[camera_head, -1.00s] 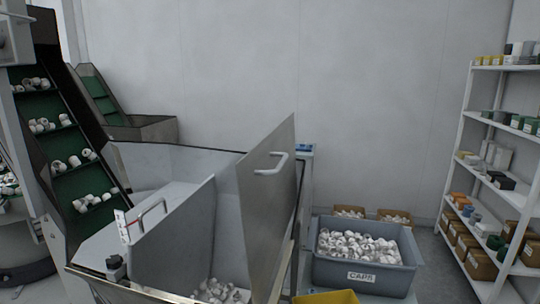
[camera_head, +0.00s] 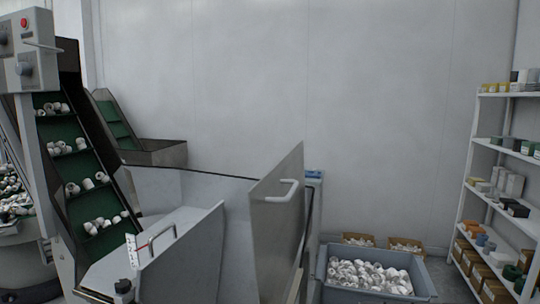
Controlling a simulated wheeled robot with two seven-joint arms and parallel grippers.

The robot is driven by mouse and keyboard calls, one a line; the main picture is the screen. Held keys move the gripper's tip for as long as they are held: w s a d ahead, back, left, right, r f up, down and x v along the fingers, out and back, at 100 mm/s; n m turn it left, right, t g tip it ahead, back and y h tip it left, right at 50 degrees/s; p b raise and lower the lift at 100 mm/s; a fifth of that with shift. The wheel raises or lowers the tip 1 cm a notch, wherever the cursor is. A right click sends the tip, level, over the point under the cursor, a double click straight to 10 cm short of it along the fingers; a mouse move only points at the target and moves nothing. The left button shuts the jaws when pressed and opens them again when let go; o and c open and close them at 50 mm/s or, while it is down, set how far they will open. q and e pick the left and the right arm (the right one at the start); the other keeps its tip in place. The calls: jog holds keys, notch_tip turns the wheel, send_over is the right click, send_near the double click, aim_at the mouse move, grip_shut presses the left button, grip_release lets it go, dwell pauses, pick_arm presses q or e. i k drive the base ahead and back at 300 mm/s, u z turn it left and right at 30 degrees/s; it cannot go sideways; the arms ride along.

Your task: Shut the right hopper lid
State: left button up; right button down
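The right hopper lid (camera_head: 277,222) is a grey metal panel with a bar handle (camera_head: 283,190) near its top. It stands raised, close to upright, on the right side of the hopper (camera_head: 170,187). The hopper's lower inside is cut off by the bottom edge of the view. Neither of my grippers shows in the head view.
A grey bin of white caps (camera_head: 432,290) stands right of the hopper, with small cardboard boxes (camera_head: 407,244) behind it. A stocked shelf (camera_head: 478,165) is at the far right. A green conveyor (camera_head: 83,172) and a control box (camera_head: 27,62) are at left.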

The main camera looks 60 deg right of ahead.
aim_at(277, 201)
jog(key=k, duration=1)
jog(key=z, duration=0.95)
jog(key=i, duration=0.4)
jog(key=z, duration=0.1)
